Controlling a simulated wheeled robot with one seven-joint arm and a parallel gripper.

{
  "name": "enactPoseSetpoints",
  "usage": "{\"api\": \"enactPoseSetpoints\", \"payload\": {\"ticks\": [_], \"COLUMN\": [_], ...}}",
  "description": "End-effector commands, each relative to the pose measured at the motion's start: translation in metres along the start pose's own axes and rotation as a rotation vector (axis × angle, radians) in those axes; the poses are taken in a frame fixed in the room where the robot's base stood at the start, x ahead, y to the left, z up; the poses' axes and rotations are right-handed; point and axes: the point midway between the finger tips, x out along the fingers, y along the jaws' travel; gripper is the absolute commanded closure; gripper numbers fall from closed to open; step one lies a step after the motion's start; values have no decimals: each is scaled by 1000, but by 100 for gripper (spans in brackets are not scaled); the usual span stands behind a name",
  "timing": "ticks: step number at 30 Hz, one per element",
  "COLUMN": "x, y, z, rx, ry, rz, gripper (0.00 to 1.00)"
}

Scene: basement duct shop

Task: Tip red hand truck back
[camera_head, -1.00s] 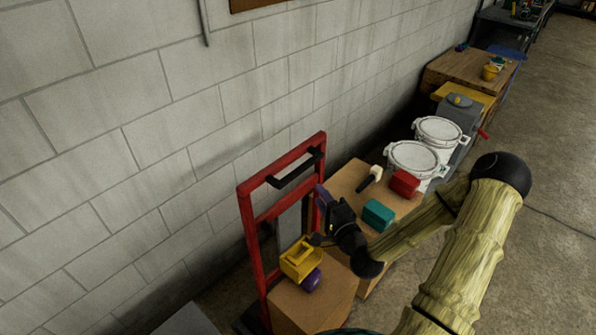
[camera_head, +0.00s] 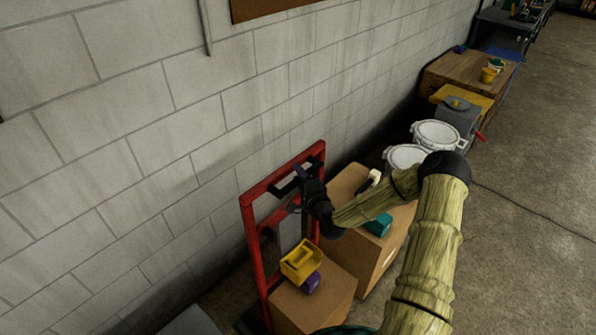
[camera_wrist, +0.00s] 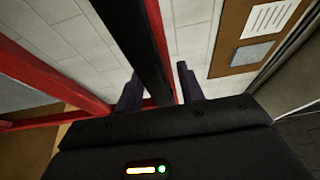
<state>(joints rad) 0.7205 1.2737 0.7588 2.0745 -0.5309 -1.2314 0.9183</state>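The red hand truck (camera_head: 256,252) stands upright by the block wall, with a black handle bar (camera_head: 281,192) across its upper frame. A cardboard box (camera_head: 328,300) stands at its lower front, partly covering the frame. My gripper (camera_head: 303,182) is at the handle bar, near its right end. In the wrist view, the black bar (camera_wrist: 137,35) runs between the two dark fingers of my gripper (camera_wrist: 160,90). The fingers are apart, with a gap beside the bar. The red frame (camera_wrist: 45,82) shows at left there. The palm hides part of the bar.
A yellow bin (camera_head: 301,258) and a purple item (camera_head: 311,283) sit on the box. To the right are another cardboard box (camera_head: 386,262) with a teal item (camera_head: 378,224), white buckets (camera_head: 436,134) and a wooden table (camera_head: 460,72). The floor (camera_head: 530,210) at right is clear.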

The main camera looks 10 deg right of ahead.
Motion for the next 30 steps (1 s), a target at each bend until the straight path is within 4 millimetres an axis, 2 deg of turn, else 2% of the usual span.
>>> {"api": "enactPoseSetpoints", "payload": {"ticks": [4,12,18,25,30], "x": [8,8,8,13,38], "y": [0,1,1,2,4], "z": [0,0,0,3,20], "rx": [0,0,0,-5,-27], "ry": [0,0,0,-3,-17], "rz": [1,1,2,7,26], "gripper": [62,64,100,100,100]}}
